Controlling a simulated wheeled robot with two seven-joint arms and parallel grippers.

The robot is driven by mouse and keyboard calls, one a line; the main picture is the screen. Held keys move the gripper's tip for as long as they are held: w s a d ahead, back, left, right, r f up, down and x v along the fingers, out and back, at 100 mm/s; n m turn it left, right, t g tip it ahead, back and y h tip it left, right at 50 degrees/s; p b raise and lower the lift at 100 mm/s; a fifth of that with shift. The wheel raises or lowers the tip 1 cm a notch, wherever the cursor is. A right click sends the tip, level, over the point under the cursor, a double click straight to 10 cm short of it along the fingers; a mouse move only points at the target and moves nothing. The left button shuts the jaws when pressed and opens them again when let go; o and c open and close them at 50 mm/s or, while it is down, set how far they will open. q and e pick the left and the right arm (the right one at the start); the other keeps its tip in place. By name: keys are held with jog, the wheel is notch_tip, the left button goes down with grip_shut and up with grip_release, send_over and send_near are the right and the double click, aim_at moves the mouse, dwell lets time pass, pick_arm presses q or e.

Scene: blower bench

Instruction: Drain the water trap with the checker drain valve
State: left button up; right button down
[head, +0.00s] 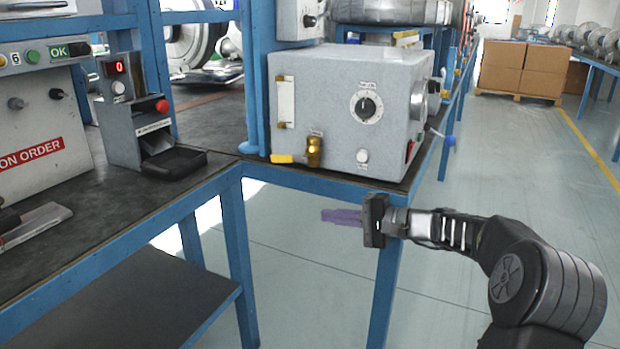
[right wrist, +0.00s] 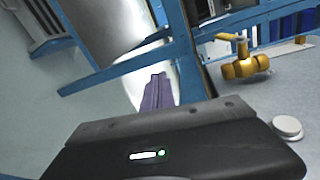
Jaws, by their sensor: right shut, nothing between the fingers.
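The checker is a grey box (head: 345,110) on the corner of the bench, with a black dial on its front. The drain valve (head: 314,150) is a brass body low on the left of that front. Its yellow lever (head: 286,158) points left. The right wrist view also shows the brass valve (right wrist: 245,66) and its yellow lever (right wrist: 228,37). A pale upright strip, perhaps the trap's sight gauge (head: 285,100), is above the valve; I cannot read a level. My right gripper (head: 324,215) has its purple fingers together, empty, below and in front of the box, apart from the valve.
A round white knob (head: 362,156) is right of the valve. The blue bench edge (head: 320,187) runs below the box. A counter unit with a red display (head: 118,68) and black tray (head: 175,163) stands left. Open floor lies right, with cardboard boxes (head: 522,68) farther back.

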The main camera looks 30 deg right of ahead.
jog(key=s+a+f+m+g+h+p, duration=0.15)
jog(key=s+f+m+p, duration=0.25)
jog(key=f, duration=0.6)
jog(key=s+a+f+m+g+p, duration=0.1)
jog(key=s+f+m+g+p, duration=0.25)
jog(key=f, duration=0.65)
pick_arm(q)
notch_tip(320, 180, up, 14)
jog(key=s+d+p, duration=0.1)
jog(key=s+p, duration=0.2)
jog(key=p, duration=0.2)
jog(key=shift+d+g+h, duration=0.25)
jog(key=shift+g+h, duration=0.05)
jog(key=shift+g, duration=0.1)
pick_arm(e)
jog(key=d+r+m+t+y, duration=0.1)
jog(key=d+r+m+t, duration=0.2)
jog(key=r, duration=0.9)
jog(key=s+d+r+m+t+y, duration=0.1)
jog(key=d+r+m+t, duration=0.3)
jog(key=r, duration=0.7)
jog(key=shift+d+r+m+y, duration=0.4)
jog(key=shift+d+m+y, duration=0.25)
jog(key=shift+d+m, duration=0.1)
pick_arm(q)
jog(key=shift+f, duration=0.15)
